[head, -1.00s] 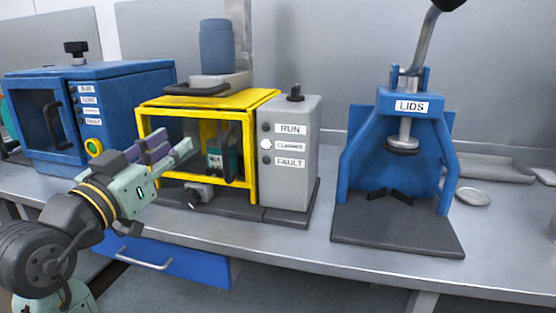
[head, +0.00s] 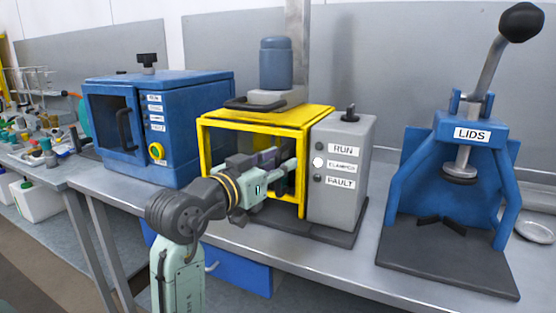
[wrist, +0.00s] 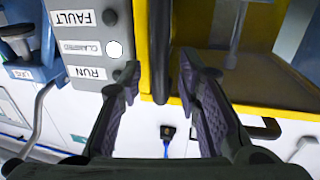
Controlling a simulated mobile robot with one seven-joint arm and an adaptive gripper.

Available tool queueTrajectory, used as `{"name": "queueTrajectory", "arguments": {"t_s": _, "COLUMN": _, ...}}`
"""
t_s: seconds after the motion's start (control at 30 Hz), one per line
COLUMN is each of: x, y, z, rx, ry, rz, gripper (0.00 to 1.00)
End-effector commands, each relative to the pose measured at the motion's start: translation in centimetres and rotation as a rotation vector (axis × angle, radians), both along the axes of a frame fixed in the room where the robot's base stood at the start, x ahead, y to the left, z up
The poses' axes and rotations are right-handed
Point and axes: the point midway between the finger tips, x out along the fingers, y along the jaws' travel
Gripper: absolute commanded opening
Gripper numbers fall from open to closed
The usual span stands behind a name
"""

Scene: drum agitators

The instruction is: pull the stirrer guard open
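The stirrer guard is a yellow-framed front (head: 203,145) on the drum agitator, and it looks closed. In the wrist view its yellow frame (wrist: 142,35) runs beside an upright black handle (wrist: 160,50). My gripper (wrist: 160,75) is open, with one finger on each side of the handle's line. I cannot tell whether either finger touches it. In the head view my gripper (head: 287,168) is in front of the guard's right part and hides the handle and most of the opening.
A grey control box (head: 340,180) with RUN and FAULT labels stands right of the guard. A blue press (head: 400,180) marked LIDS is further right. A blue cabinet (head: 195,120) stands to the left. A blue drawer (head: 240,268) is below the bench.

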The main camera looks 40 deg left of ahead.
Motion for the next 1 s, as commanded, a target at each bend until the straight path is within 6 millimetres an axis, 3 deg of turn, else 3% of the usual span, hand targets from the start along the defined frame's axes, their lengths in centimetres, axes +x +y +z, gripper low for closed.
{"name": "queueTrajectory", "arguments": {"t_s": 0.27, "x": 0.11, "y": 0.02, "z": -0.02, "rx": 0.000, "ry": -0.001, "rz": 0.001, "gripper": 0.31}}
{"name": "queueTrajectory", "arguments": {"t_s": 0.73, "x": 0.11, "y": -0.07, "z": 0.00, "rx": 0.000, "ry": -0.001, "rz": -0.001, "gripper": 0.00}}
{"name": "queueTrajectory", "arguments": {"t_s": 1.0, "x": 0.16, "y": -0.18, "z": 0.00, "rx": 0.002, "ry": 0.000, "rz": -0.004, "gripper": 0.00}}
